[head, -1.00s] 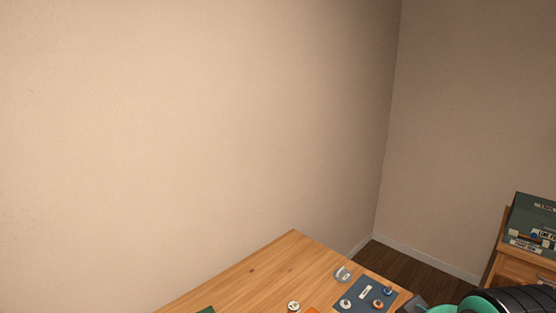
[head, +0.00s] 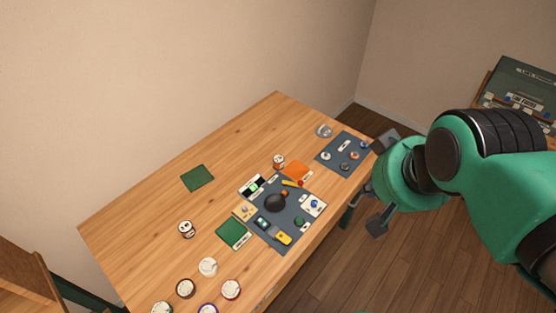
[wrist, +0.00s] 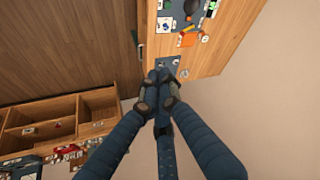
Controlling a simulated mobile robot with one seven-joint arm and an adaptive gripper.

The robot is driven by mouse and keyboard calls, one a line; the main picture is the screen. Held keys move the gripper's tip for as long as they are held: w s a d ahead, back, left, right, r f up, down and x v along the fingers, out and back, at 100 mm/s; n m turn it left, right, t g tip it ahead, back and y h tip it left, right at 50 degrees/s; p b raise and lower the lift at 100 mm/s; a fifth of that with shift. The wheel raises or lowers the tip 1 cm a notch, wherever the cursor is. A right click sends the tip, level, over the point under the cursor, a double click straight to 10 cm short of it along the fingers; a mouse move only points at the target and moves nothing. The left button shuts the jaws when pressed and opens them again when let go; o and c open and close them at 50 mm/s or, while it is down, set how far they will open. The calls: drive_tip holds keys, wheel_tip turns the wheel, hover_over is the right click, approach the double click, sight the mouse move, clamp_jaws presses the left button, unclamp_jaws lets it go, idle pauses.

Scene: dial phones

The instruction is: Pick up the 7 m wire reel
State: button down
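Several small round reels with pale labelled tops stand on the wooden table in the head view. They include a white one (head: 208,267), a dark-rimmed one (head: 186,288), a red-rimmed one (head: 231,289) and one standing apart (head: 186,229). Their lengths are too small to read, so I cannot tell which is the 7 m wire reel. My gripper (head: 380,182) is beyond the table's right edge, away from these reels. In the wrist view my gripper's fingers (wrist: 159,78) point toward the table; I see nothing held and cannot tell their opening.
A dark mat (head: 266,239) with phone parts lies on the wooden table (head: 140,240). A second mat (head: 330,163) lies near my gripper, and green pads (head: 197,178) lie flat. A shelf unit (wrist: 95,110) shows in the wrist view. The table's back left is clear.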

idle(0.4)
drive_tip(key=c, duration=1)
unclamp_jaws()
